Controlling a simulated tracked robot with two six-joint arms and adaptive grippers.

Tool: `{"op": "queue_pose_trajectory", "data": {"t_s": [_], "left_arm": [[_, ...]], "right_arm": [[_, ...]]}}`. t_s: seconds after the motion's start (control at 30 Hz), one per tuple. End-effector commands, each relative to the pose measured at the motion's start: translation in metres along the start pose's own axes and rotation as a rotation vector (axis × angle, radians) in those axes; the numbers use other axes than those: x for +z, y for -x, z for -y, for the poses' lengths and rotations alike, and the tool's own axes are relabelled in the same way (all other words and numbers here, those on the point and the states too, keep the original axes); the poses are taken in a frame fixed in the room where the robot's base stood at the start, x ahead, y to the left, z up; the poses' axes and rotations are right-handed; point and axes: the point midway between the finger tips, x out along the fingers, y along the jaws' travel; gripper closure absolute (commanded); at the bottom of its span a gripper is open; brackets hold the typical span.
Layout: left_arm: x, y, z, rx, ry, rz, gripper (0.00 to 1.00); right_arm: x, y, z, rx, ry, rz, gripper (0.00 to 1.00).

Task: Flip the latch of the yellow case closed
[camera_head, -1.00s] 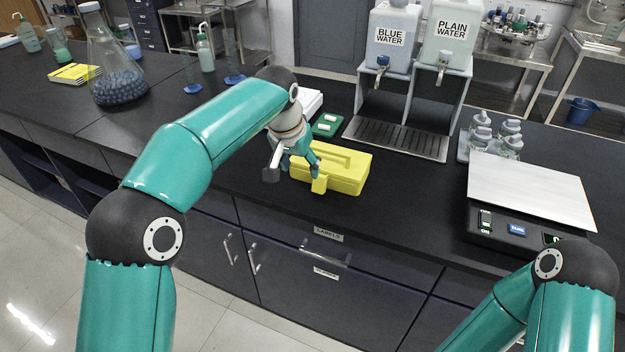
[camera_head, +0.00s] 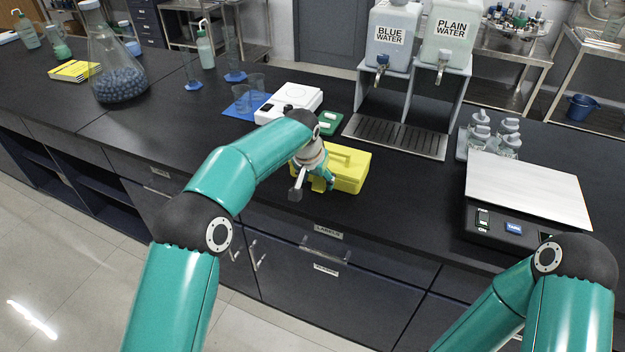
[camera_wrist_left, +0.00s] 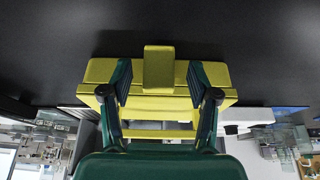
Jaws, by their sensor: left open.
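The yellow case (camera_head: 353,172) stands on the black counter near its front edge, lid down, with a handle on top. My left gripper (camera_head: 325,183) is at its front side and hides the latch in the head view. In the left wrist view the latch (camera_wrist_left: 158,68) is a yellow tab extending past the edge of the case (camera_wrist_left: 238,76). The open fingers of my left gripper (camera_wrist_left: 160,88) lie on either side of the tab, apart from it. Whether they touch the case is unclear. My right arm shows at the lower right, but its gripper is out of view.
A white balance (camera_head: 290,102) and a green item (camera_head: 328,124) sit behind the case. A drip tray (camera_head: 396,137) under the water containers and a large scale (camera_head: 530,190) stand to the right. The counter left of the case is clear.

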Motion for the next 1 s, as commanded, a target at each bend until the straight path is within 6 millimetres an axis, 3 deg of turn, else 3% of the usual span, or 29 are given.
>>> {"op": "queue_pose_trajectory", "data": {"t_s": [0.2,0.53,0.9,1.0], "left_arm": [[0.0,-0.02,0.001,0.0,0.001,0.0,0.4],[0.0,-0.023,0.001,0.0,0.001,-0.001,0.4],[0.0,-0.023,0.002,-0.001,0.002,-0.001,1.0],[0.0,-0.024,0.002,-0.001,0.002,-0.003,1.0]], "right_arm": [[0.0,0.005,0.002,0.0,0.0,0.0,1.0],[0.0,0.004,0.002,0.0,0.0,0.0,1.0],[0.0,0.004,0.002,0.0,0.0,0.0,1.0],[0.0,0.003,0.001,0.0,0.0,0.0,1.0]]}}
